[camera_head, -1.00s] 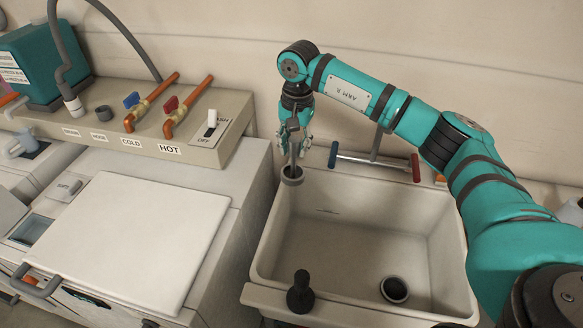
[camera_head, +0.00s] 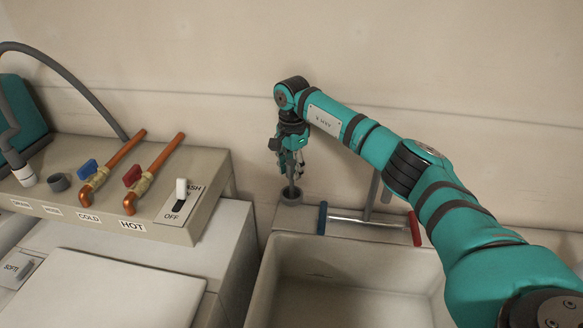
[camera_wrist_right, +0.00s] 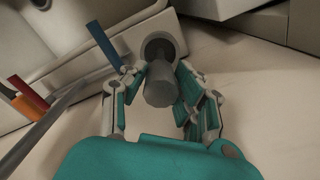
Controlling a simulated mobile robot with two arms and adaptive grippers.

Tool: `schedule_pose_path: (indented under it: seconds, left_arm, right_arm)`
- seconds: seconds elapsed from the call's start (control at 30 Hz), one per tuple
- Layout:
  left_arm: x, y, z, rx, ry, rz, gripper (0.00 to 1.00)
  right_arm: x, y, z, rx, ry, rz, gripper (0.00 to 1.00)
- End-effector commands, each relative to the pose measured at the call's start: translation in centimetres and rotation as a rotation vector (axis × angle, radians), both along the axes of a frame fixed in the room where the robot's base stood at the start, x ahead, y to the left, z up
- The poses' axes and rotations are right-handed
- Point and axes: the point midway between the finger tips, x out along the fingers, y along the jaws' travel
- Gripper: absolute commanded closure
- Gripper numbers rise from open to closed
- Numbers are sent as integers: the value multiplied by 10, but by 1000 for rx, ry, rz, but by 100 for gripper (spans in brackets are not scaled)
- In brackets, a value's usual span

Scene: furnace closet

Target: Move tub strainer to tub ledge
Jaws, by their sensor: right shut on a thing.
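The tub strainer (camera_head: 291,194) is a dark grey round cup with an upright stem. My right gripper (camera_head: 290,165) is shut on its stem, pointing down at the back left corner of the white tub (camera_head: 262,290). The strainer is at the left end of the tub ledge (camera_head: 300,222), beside the blue tap handle; I cannot tell whether it touches the ledge. In the right wrist view the grey stem (camera_wrist_right: 160,88) is between the fingers, with the dark round cup (camera_wrist_right: 158,47) beyond. My left gripper is not in view.
The tub's faucet has a blue handle (camera_head: 322,218) and a red handle (camera_head: 414,228) on a metal bar. A shelf (camera_head: 150,228) with valves and a switch (camera_head: 180,190) stands to the left. The wall is close behind my right gripper.

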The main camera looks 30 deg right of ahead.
Motion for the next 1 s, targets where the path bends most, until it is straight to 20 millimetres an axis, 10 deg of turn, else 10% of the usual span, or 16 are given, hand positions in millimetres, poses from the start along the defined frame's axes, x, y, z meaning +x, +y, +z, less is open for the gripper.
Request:
schedule_pose_path:
  seconds: [0.43, 1.0]
  left_arm:
    - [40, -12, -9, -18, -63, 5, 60]
    - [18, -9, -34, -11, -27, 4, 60]
  right_arm:
    - [0, 0, -15, 0, 1, 0, 100]
    - [0, 0, -50, 0, 2, 0, 100]
